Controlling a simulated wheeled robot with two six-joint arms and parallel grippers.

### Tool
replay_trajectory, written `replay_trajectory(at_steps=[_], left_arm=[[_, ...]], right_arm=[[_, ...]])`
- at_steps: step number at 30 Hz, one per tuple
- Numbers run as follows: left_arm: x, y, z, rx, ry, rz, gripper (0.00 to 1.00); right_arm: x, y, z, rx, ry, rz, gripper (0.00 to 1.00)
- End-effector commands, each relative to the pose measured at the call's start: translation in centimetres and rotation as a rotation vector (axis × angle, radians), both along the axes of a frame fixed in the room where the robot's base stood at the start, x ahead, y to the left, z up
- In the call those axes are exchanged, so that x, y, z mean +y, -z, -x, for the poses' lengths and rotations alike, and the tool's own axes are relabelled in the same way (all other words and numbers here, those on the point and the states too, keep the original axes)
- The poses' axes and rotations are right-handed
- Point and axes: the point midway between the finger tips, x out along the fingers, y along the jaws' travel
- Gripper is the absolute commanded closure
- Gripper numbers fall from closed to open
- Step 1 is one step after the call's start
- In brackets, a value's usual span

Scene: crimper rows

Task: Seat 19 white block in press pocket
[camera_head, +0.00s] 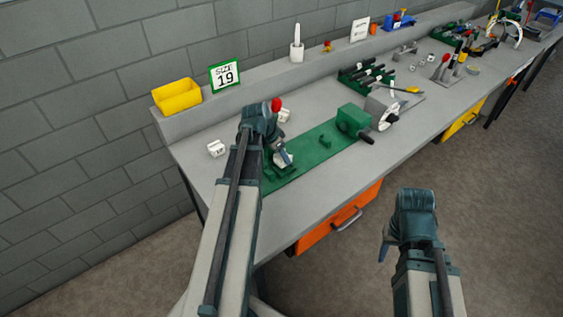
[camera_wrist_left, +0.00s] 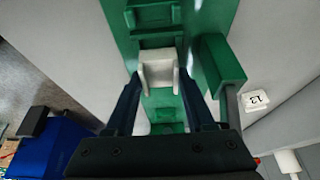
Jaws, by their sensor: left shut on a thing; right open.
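My left gripper (camera_head: 281,158) is over the green press (camera_head: 318,150) on the bench. It is shut on a white block (camera_wrist_left: 157,72), a notched U-like shape, which shows between the fingertips in the left wrist view, above the green press bed (camera_wrist_left: 160,17). No number shows on it, and I cannot tell whether it touches the pocket. Two other white blocks lie on the bench: one left of the press (camera_head: 216,148), one behind my left wrist (camera_head: 285,115). My right gripper (camera_head: 385,248) is open and empty, out over the floor.
A "SIZE 19" sign (camera_head: 224,76) and a yellow bin (camera_head: 177,96) stand on the back ledge. A red-knobbed lever (camera_head: 276,104) rises behind my left wrist. A green tool rack (camera_head: 367,75) stands farther right. An orange drawer (camera_head: 338,217) is below the bench edge.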

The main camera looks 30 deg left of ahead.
Motion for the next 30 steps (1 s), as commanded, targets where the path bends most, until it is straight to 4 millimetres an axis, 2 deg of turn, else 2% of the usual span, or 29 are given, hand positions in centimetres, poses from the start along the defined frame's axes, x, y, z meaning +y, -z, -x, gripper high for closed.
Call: replay_trajectory(at_steps=[1, 5, 14, 26, 27, 30], left_arm=[[0.0, 1.6, 0.0, 0.000, 0.000, 0.000, 1.00], [0.0, 3.0, -0.1, 0.000, 0.000, 0.000, 1.00], [0.0, 2.8, -0.1, 0.000, 0.000, -0.001, 1.00], [-0.1, 4.1, 0.1, 0.004, 0.001, -0.002, 1.00], [-0.1, 3.9, 0.1, 0.007, 0.001, -0.002, 0.39], [-0.1, 4.0, 0.2, 0.007, 0.002, -0.003, 0.21]], right_arm=[[0.0, 1.6, 0.0, 0.000, 0.000, 0.000, 0.50], [0.0, 2.9, 0.0, 0.000, 0.000, 0.000, 0.50], [0.0, 2.8, 0.0, 0.000, 0.000, 0.000, 0.50], [0.0, 4.1, 0.0, 0.000, 0.000, 0.000, 0.50], [0.0, 3.9, 0.0, 0.000, 0.000, 0.000, 0.50], [0.0, 3.9, 0.0, 0.000, 0.000, 0.000, 0.50]])
